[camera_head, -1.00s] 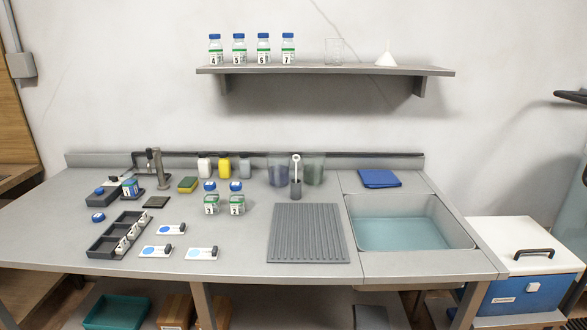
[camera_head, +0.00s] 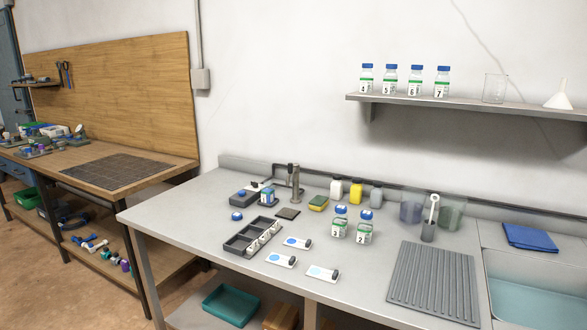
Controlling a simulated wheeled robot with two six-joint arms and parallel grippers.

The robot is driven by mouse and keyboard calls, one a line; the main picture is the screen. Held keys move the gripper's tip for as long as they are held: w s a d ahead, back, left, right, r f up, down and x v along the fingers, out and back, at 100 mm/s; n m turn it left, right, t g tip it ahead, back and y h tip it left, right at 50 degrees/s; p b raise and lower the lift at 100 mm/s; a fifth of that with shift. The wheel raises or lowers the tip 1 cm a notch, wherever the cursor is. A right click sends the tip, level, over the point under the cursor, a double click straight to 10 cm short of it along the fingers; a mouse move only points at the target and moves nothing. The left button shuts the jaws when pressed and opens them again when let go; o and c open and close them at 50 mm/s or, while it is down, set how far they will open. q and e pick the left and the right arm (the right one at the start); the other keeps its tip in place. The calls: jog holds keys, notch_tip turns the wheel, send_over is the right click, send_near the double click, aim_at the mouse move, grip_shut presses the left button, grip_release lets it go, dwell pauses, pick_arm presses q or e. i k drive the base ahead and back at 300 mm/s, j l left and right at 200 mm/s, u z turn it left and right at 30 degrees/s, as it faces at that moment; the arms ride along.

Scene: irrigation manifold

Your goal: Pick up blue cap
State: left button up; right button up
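A loose blue cap (camera_head: 237,216) lies on the left part of the grey worktop (camera_head: 190,222), with clear surface around it. It is left of the black divided tray (camera_head: 250,236) and in front of a dark device (camera_head: 245,195). A small labelled bottle (camera_head: 267,196) stands beside that device, near a metal post (camera_head: 295,183). Bottle 1 (camera_head: 339,229) and bottle 2 (camera_head: 364,236) stand upright near the middle of the worktop, with blue caps at their tops. Neither of my grippers is in view.
A ribbed grey mat (camera_head: 433,283) and a sink (camera_head: 535,300) are to the right. Several blue-capped bottles (camera_head: 415,82) stand on the wall shelf (camera_head: 470,103). A wooden workbench (camera_head: 150,153) stands at left, with floor between.

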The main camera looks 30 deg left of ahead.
aim_at(237, 215)
jog(key=u, duration=1.25)
jog(key=i+j, duration=0.1)
